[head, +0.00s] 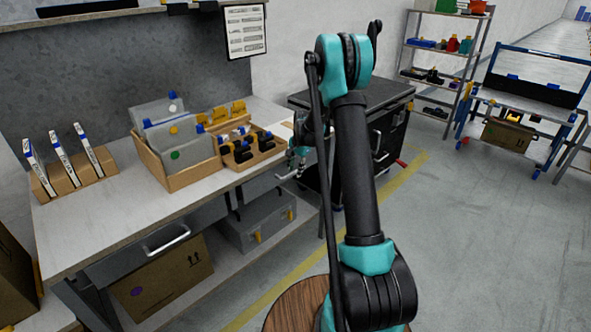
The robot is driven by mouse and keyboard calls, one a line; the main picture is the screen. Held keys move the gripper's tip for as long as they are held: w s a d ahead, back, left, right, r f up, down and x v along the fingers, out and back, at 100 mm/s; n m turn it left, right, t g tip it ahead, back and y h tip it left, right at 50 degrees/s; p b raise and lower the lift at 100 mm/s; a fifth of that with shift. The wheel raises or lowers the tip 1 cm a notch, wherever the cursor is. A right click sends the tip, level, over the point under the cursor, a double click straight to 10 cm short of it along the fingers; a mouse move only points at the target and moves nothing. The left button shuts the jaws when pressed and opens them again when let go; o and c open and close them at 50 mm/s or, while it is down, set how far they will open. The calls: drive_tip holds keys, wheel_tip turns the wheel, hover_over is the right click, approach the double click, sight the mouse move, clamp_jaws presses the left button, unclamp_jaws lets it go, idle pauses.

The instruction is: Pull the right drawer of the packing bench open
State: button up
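The packing bench (120,215) runs along the left side of the head view, with two grey drawers under its top. The left drawer (125,262) has a pale bar handle (167,240). The right drawer (255,188) shows as a narrow grey front further along, below the bench's far end. Its handle is not clearly visible. My gripper (288,174) is small in the view, at the bench's far front edge by the right end of that drawer. My arm hides part of it. Contact with the drawer and finger opening cannot be made out.
A wooden box with grey folders (185,180) and a tray of black items (262,150) stand on the bench. A cardboard box (160,285) and a grey case (258,222) sit below. A black cabinet (385,98) stands beyond.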

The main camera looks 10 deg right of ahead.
clamp_jaws()
idle(0.3)
drive_tip(key=s+d, duration=0.7)
drive_tip(key=s, duration=0.3)
drive_tip(key=s+d, duration=0.8)
drive_tip(key=s, duration=0.3)
drive_tip(key=shift+s+d, duration=0.2)
drive_tip(key=shift+d, duration=0.1)
unclamp_jaws()
